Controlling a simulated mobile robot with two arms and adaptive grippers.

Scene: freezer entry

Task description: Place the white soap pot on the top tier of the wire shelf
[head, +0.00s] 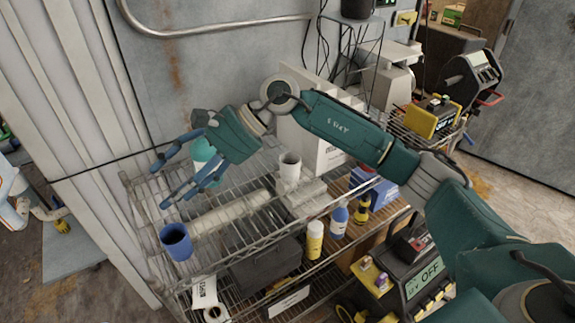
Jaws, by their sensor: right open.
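The wire shelf (152,268) stands against the grey wall, its top tier loaded with several things. A white pot (290,170), which looks like the soap pot, stands upright at the middle of the top tier, by pale flat items. My right gripper (160,188) reaches across from the right and hangs above the left part of the top tier. Its blue fingers are spread and empty, left of the white pot and apart from it. A teal-and-white object (202,150) is partly hidden behind this gripper. My left gripper is out of view.
A blue cup (176,242) stands at the shelf's front left corner. A pale roll (230,212) lies across the tier. White upright panels (322,150) stand behind the pot.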

